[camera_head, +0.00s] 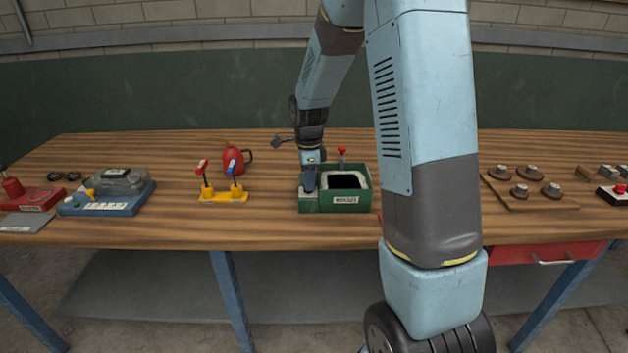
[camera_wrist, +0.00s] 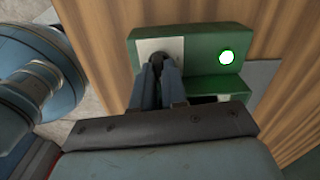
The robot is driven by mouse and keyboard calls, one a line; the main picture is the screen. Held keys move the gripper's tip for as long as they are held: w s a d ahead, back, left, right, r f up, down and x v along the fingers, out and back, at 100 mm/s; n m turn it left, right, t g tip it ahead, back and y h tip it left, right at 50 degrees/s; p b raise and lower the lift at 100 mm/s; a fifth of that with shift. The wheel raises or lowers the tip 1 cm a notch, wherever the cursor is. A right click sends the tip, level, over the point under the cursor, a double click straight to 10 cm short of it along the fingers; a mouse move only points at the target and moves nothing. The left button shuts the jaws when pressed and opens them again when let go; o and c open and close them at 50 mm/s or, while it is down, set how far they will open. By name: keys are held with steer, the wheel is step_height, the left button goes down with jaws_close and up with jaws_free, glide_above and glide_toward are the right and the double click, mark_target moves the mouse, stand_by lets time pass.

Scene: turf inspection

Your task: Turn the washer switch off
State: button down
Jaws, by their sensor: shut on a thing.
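The washer (camera_head: 345,208) is a green box with a white label on its front and a dark opening in its top. My gripper (camera_head: 310,182) reaches down onto its left part. In the wrist view, my gripper (camera_wrist: 167,74) is shut on the dark washer switch (camera_wrist: 168,46), which stands on a pale plate (camera_wrist: 148,50) on the green housing (camera_wrist: 202,43). The fingers hide most of the switch, so its position cannot be told. A round lamp (camera_wrist: 227,57) to the right glows white with a green rim.
A red-topped lever (camera_head: 342,152) stands behind the washer. A yellow base (camera_head: 222,197) with red and blue levers and a red can (camera_head: 234,162) are to the left. A board with several knobs (camera_head: 535,203) is to the right. Some bare wooden tabletop (camera_head: 275,195) separates them.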

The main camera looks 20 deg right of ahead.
steer(key=n, duration=0.4)
steer(key=shift+s+a+f, duration=0.1)
steer(key=shift+s+a, duration=0.05)
steer(key=shift+a, duration=0.1)
steer(key=n, duration=0.4)
steer(key=shift+n, duration=0.4)
steer(key=n, duration=0.3)
steer(key=shift+n, duration=0.3)
steer(key=n, duration=0.4)
steer(key=shift+d, duration=0.1)
steer(key=shift+n, duration=0.3)
steer(key=c, duration=1.2)
jaws_free()
steer(key=shift+o, duration=0.2)
